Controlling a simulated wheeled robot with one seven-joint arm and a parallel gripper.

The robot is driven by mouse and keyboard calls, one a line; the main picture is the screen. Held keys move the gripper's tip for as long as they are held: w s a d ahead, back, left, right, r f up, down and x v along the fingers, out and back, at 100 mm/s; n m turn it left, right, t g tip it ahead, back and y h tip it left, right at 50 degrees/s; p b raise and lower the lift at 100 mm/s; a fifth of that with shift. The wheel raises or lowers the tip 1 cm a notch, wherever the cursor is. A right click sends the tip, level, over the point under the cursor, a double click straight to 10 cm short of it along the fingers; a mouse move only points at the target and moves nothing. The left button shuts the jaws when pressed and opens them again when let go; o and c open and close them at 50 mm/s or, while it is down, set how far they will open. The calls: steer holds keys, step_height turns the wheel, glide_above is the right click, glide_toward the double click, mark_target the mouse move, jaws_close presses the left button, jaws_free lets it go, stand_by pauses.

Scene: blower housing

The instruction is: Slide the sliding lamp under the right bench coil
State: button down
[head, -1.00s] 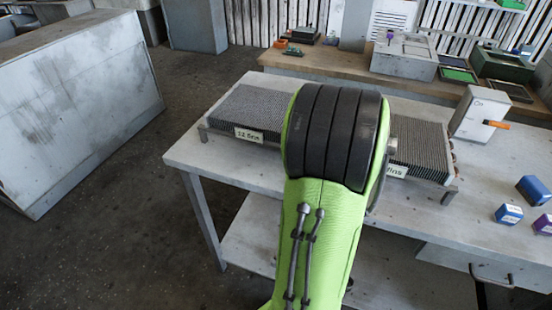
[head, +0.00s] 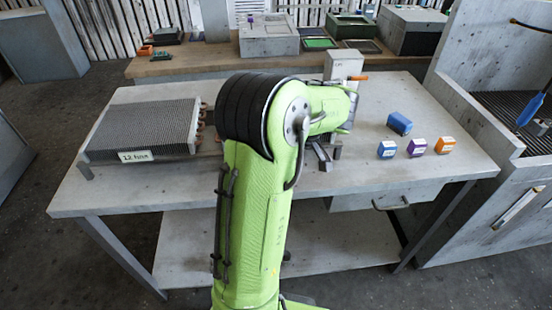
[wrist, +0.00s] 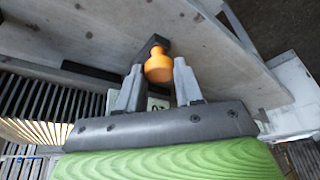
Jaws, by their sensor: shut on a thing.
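In the wrist view my gripper (wrist: 158,72) is shut on the orange knob of what I take to be the sliding lamp (wrist: 159,66). A dark bar shows just beyond the knob; the rest of the lamp is hidden. The finned right bench coil (wrist: 45,100) lies left of the fingers, with part of a pale label behind them. In the head view my arm hides nearly all of this coil, the lamp and my fingertips. The left bench coil (head: 145,122), labelled 12 fins, sits on the bench's left side.
The grey bench (head: 300,195) has blue (head: 399,123), purple (head: 417,147) and orange (head: 445,145) small boxes on its right. A white box (head: 344,66) with an orange lever stands at the back. A grey walled unit (head: 470,115) stands at the right.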

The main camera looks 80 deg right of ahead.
steer(key=shift+s+d, duration=0.1)
steer(key=shift+s, duration=0.1)
steer(key=c, duration=1)
jaws_free()
steer(key=shift+s, duration=0.1)
steer(key=shift+c, duration=0.2)
steer(key=shift+r, duration=0.1)
steer(key=p+v, duration=0.6)
steer(key=v, duration=0.9)
steer(key=shift+r+p, duration=0.3)
steer(key=shift+p, duration=0.1)
